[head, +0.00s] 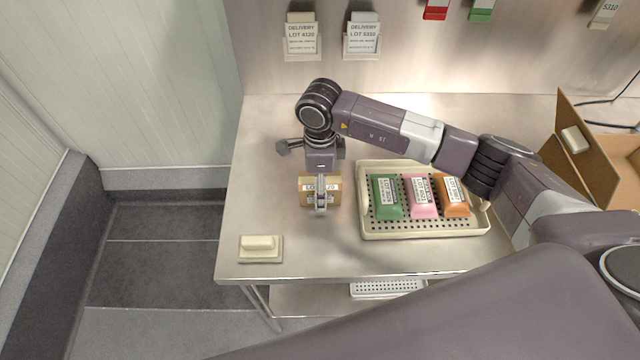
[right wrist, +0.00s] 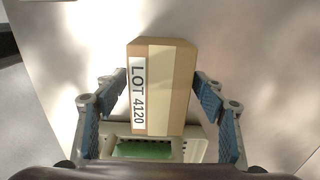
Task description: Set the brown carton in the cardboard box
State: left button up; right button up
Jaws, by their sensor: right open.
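The brown carton (head: 306,181) stands on the steel table, left of the tray, with a white LOT 4120 label. My right gripper (head: 320,196) is above and around it in the head view and partly covers it. In the right wrist view the carton (right wrist: 170,88) lies between the two blue-padded fingers of my open right gripper (right wrist: 160,95), with gaps on both sides. The cardboard box (head: 607,142) is at the right edge, flaps open, partly cut off by the frame. My left gripper is not in view.
A cream tray (head: 375,232) holds green (head: 385,197), pink (head: 421,196) and orange (head: 452,196) packs just right of the carton. A cream block (head: 260,249) sits at the front left corner. Delivery tags (head: 302,38) hang on the back wall. My right arm spans above the tray.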

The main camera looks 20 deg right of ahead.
jog(key=c, duration=1.4)
jog(key=shift+r, duration=0.1)
jog(key=shift+c, duration=0.7)
jog(key=shift+r, duration=0.1)
